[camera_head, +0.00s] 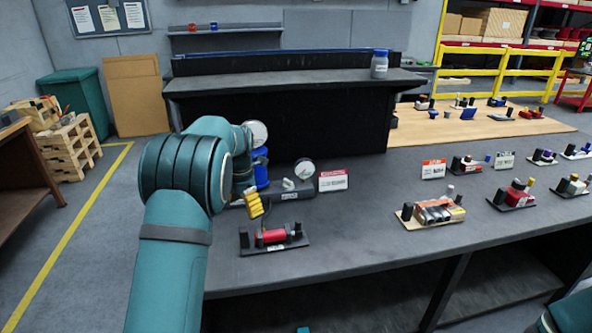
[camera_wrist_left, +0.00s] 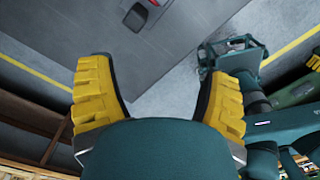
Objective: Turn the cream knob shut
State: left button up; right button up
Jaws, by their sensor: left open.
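A small cream part (camera_head: 289,184), which looks like the cream knob, stands on a dark valve body (camera_head: 293,194) on the grey bench. It is small, and its turn position cannot be read. My left gripper (camera_head: 254,204) is left of the knob and apart from it, partly hidden by my own arm. The left wrist view shows its two yellow fingers spread wide with nothing between them (camera_wrist_left: 160,75). The knob cannot be made out in that view. My right gripper is not in view.
A white round gauge (camera_head: 304,169) and a red-and-white label (camera_head: 333,180) stand beside the valve body. A blue cylinder (camera_head: 260,168) is behind my left gripper. A red cylinder on a black base (camera_head: 274,237) lies nearer the front edge. Several small fixtures stand to the right.

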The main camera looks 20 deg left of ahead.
aim_at(287, 184)
jog(key=i, duration=1.1)
